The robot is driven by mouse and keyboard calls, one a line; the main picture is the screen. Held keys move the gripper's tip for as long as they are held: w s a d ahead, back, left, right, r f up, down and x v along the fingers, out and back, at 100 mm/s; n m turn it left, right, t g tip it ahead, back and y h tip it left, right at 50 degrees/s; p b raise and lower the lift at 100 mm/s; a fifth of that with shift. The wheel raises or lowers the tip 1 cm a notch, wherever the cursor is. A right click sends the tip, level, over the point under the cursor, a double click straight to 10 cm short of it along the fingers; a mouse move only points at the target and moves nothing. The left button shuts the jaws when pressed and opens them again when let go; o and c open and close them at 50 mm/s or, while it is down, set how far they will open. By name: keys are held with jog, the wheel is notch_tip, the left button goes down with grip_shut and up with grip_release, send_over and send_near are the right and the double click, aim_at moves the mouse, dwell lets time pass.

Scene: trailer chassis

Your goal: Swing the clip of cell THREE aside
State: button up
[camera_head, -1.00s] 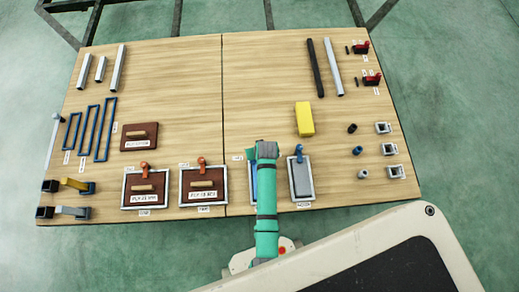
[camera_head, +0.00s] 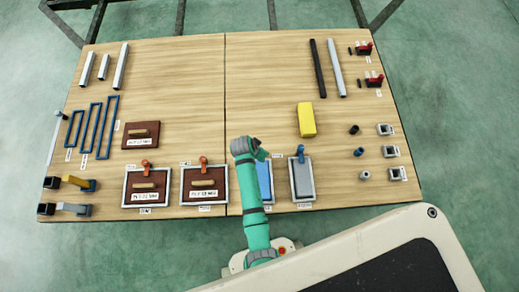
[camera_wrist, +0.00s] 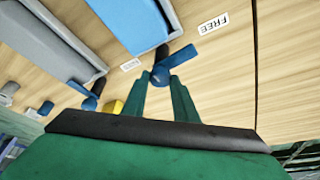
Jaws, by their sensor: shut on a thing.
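The cell with the blue panel (camera_head: 265,182) is the third tray from the left along the table's front edge, partly hidden by my arm. In the wrist view its blue panel (camera_wrist: 130,24) fills the upper middle. Its blue clip (camera_wrist: 183,54) has a round pivot (camera_wrist: 159,76) just off the panel's end, and its bar points right, over bare wood, away from the panel. My gripper (camera_wrist: 165,82) is shut on the clip, with its fingertips close around it by the pivot. In the head view my gripper (camera_head: 262,154) is above that cell's far end; the clip is hidden there.
A neighbouring grey-panel cell (camera_head: 303,182) with its own blue clip (camera_head: 300,152) stands close to the right. Two brown-panel cells (camera_head: 205,184) with orange clips stand to the left. A label reading FREE (camera_wrist: 213,22) lies beside the clip's bar. The table's middle is clear.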

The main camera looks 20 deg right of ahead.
jog(key=shift+m, duration=0.5)
jog(key=shift+g, duration=0.3)
jog(key=o, duration=1)
jog(key=shift+a+r, duration=0.1)
jog(key=v, duration=1)
jog(key=shift+s+a+r, duration=0.15)
jog(key=shift+r, duration=0.05)
